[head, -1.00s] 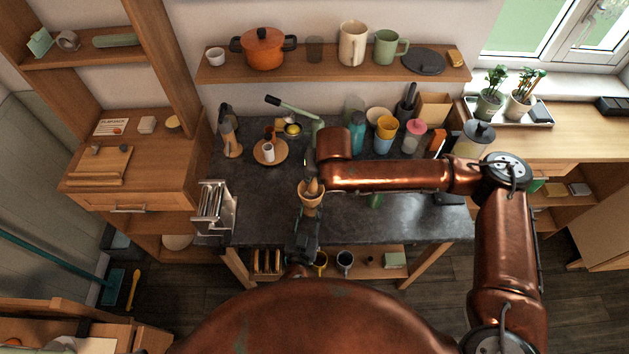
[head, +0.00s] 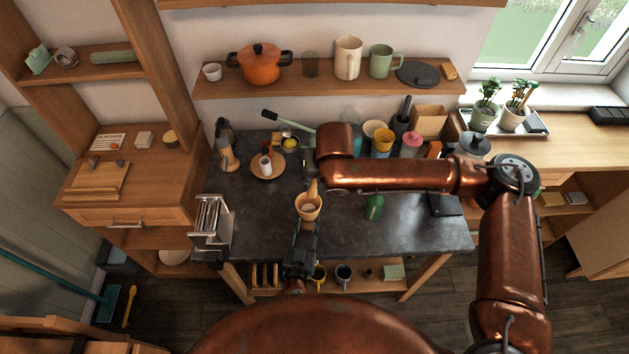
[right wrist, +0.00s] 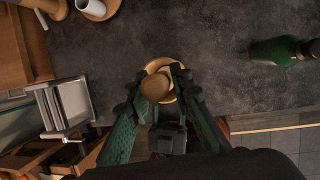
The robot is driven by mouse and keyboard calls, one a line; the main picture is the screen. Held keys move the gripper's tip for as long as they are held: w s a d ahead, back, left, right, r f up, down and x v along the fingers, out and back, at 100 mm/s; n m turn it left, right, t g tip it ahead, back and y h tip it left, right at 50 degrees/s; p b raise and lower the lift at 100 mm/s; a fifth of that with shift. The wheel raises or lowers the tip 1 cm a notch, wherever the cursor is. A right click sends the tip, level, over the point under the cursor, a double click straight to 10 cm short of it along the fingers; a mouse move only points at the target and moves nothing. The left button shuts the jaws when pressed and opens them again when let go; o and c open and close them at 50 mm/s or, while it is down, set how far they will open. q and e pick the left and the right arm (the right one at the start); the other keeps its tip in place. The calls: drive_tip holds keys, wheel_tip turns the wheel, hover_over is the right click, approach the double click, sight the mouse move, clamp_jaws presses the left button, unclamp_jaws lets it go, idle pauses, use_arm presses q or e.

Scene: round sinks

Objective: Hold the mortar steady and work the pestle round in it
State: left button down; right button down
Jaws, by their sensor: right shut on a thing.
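The mortar (head: 308,209), a small tan bowl, is over the dark counter near its front edge. The wooden pestle (head: 313,188) stands in it, leaning toward the far side. In the right wrist view, the pestle's rounded top (right wrist: 155,88) covers much of the mortar (right wrist: 178,67). My right gripper (right wrist: 165,88) is shut on the pestle from above; in the head view my copper wrist hides most of it. My left gripper (head: 306,228) reaches from the near side to the mortar. Its fingertips are close against the bowl, and their grip is hidden.
A green bottle (head: 374,207) is right of the mortar, near my right forearm. A wooden plate (head: 259,172) with a white cup lies behind left, and a metal rack (head: 211,220) stands at the left edge. Cups and containers crowd the back. The counter left of the mortar is clear.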

sight(303, 246)
use_arm(q)
drive_tip(key=shift+f, duration=0.3)
use_arm(e)
drive_tip(key=shift+w+d, duration=0.1)
drive_tip(key=w+d+r, duration=0.4)
drive_tip(key=w, duration=0.1)
drive_tip(key=shift+d, duration=0.2)
idle(0.5)
use_arm(q)
drive_tip(key=c, duration=1.4)
unclamp_jaws()
drive_tip(key=shift+r, duration=0.2)
use_arm(e)
drive_tip(key=shift+w+f, duration=0.1)
use_arm(q)
drive_tip(key=shift+s+a+b, duration=0.3)
drive_tip(key=shift+s+b, duration=0.1)
drive_tip(key=shift+s, duration=1.05)
drive_tip(key=shift+s+a+b, duration=0.3)
drive_tip(key=shift+s+b, duration=0.15)
drive_tip(key=shift+s, duration=1)
drive_tip(key=shift+s+a+b, duration=0.3)
drive_tip(key=shift+s+b, duration=0.1)
drive_tip(key=shift+s, duration=1.05)
use_arm(e)
drive_tip(key=shift+f, duration=1.5)
use_arm(q)
drive_tip(key=shift+d, duration=0.1)
use_arm(e)
drive_tip(key=shift+d, duration=0.1)
